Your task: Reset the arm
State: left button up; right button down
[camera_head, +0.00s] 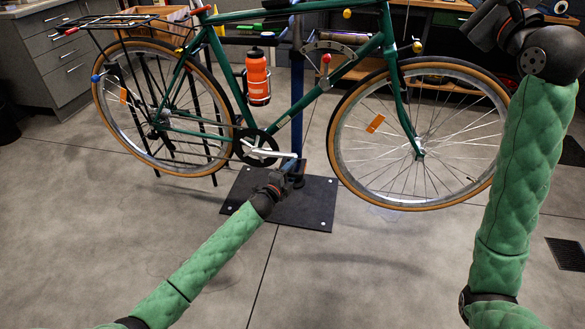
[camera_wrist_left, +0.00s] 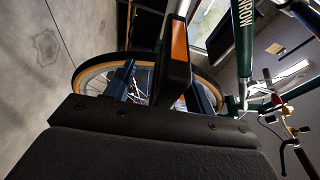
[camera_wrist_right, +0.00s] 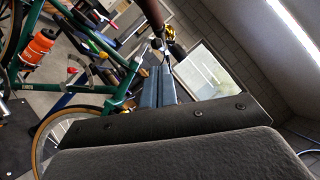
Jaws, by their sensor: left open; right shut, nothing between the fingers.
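The green bike hangs in the repair stand. Its silver crank arm (camera_head: 272,153) points right, towards my left gripper (camera_head: 293,168). My left gripper is low in front of the stand, by the crank's end, and small in this view. In the left wrist view its fingers (camera_wrist_left: 165,88) are spread apart. A dark pedal with an orange reflector (camera_wrist_left: 179,42) shows between them; I cannot tell whether they touch it. My right arm rises at the right, with its gripper (camera_head: 492,22) raised beside the front wheel. In the right wrist view its fingers (camera_wrist_right: 159,88) are together and empty.
The front wheel (camera_head: 420,132) is between my arms. The stand's black base plate (camera_head: 312,205) lies under my left gripper. An orange bottle (camera_head: 257,73) sits on the frame. Grey drawers (camera_head: 60,60) stand at the back left. The front floor is clear.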

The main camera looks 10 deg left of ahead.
jog(key=s, duration=0.3)
jog(key=shift+s, duration=0.2)
pick_arm(q)
jog(key=shift+s, duration=0.1)
jog(key=p+v, duration=0.3)
jog(key=v, duration=0.6)
jog(key=shift+s+a, duration=0.15)
jog(key=shift+s, duration=0.2)
pick_arm(e)
notch_tip(320, 180, up, 3)
jog(key=shift+f, duration=0.1)
